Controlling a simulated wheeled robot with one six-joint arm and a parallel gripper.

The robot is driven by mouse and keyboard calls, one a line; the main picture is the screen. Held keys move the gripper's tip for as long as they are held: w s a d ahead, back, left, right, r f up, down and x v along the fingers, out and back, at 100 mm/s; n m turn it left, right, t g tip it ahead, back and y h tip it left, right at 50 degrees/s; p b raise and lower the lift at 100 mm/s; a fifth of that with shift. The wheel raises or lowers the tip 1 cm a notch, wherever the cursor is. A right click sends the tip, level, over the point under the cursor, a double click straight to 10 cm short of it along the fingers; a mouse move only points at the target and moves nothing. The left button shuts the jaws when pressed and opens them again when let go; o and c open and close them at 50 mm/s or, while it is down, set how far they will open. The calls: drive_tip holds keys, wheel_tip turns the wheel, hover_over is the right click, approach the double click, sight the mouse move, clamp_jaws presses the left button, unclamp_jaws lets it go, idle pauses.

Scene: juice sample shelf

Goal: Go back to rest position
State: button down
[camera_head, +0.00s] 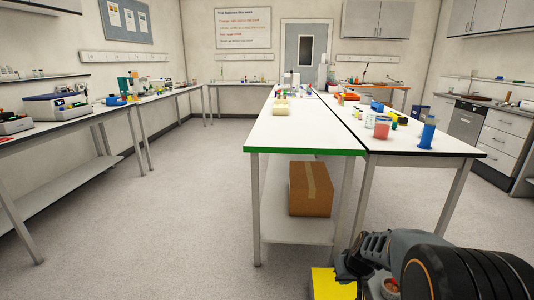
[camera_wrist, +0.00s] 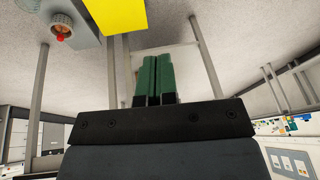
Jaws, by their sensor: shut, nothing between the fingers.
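My gripper (camera_wrist: 154,79) shows in the wrist view with its two green fingers together and nothing between them. The wrist view looks upside down, with the pale floor at the top. In the head view my arm is folded low at the bottom right, close to the near end of the central tables. The fingers cannot be made out there.
A white table with a green front edge (camera_head: 303,152) stands ahead, with a cardboard box (camera_head: 310,190) on its lower shelf. Open floor (camera_head: 180,210) lies to the left.

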drive_tip(key=s+a+r+p, duration=0.2)
drive_tip(key=s+r+p, duration=0.3)
drive_tip(key=r, duration=0.5)
drive_tip(key=s+a+r+p, duration=0.2)
drive_tip(key=s+r+p, duration=0.4)
drive_tip(key=r, duration=0.4)
drive_tip(key=s+a+r+h+p, duration=0.1)
drive_tip(key=s+r+p, duration=0.4)
drive_tip(key=r, duration=0.5)
drive_tip(key=shift+s+a+r+p, duration=0.2)
drive_tip(key=shift+a+p, duration=0.35)
drive_tip(key=shift+a, duration=0.05)
